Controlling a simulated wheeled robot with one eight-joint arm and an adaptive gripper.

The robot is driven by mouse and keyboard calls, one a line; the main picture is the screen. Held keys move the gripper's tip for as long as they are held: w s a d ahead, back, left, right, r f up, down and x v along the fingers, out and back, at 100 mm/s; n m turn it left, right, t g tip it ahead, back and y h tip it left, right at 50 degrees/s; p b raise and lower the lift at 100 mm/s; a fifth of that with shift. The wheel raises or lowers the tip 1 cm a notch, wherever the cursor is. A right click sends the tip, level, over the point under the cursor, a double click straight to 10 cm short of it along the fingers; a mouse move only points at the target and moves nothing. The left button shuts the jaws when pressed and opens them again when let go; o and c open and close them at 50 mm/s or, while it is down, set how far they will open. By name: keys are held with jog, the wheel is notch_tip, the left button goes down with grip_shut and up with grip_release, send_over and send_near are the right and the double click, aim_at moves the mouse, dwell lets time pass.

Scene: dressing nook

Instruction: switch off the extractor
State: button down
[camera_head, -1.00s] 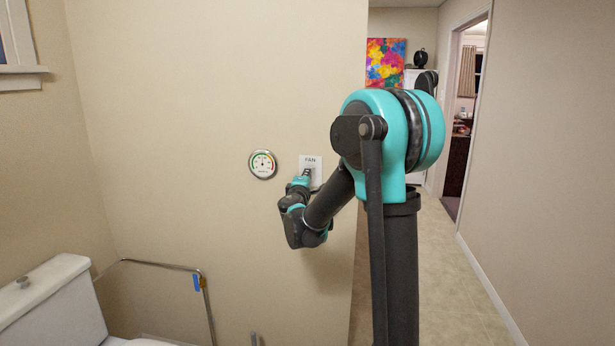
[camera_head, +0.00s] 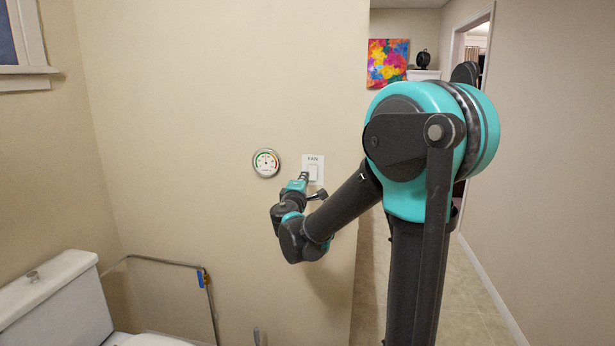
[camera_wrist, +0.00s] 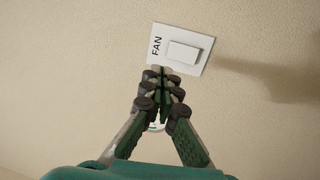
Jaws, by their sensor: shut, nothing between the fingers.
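The extractor switch is a white wall plate (camera_head: 313,162) labelled FAN, with one white rocker (camera_head: 314,172). In the wrist view the plate (camera_wrist: 205,52) and its rocker (camera_wrist: 183,53) show in full, turned on their side. My gripper (camera_head: 304,176) is shut and empty, its fingers at the lower left of the rocker in the head view. In the wrist view the fingertips (camera_wrist: 161,72) lie just below the plate's labelled end. I cannot tell whether they touch the wall. Which way the rocker is tipped is too small to tell.
A round dial gauge (camera_head: 266,163) hangs on the wall left of the switch. A white toilet (camera_head: 55,305) and a metal rail (camera_head: 165,262) stand at the lower left. A hallway opens on the right, with a colourful painting (camera_head: 387,63).

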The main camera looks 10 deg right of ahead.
jog(key=shift+r+v, duration=0.2)
jog(key=shift+v, duration=0.6)
jog(key=shift+r+v, duration=0.2)
jog(key=shift+v, duration=0.6)
jog(key=s+d+f+m+g+h, duration=0.2)
jog(key=s+d+f+m+g, duration=0.65)
jog(key=s+d+f, duration=0.5)
jog(key=s+a+f+m+g+y, duration=0.2)
jog(key=s+f+m+y, duration=0.1)
jog(key=s+f, duration=0.6)
jog(key=s+a+f+m+g+y, duration=0.3)
jog(key=s+f+y, duration=0.2)
jog(key=s+f, duration=0.3)
jog(key=shift+s+a+f+g, duration=0.3)
jog(key=shift+s+f+g, duration=0.05)
jog(key=shift+s+f, duration=0.1)
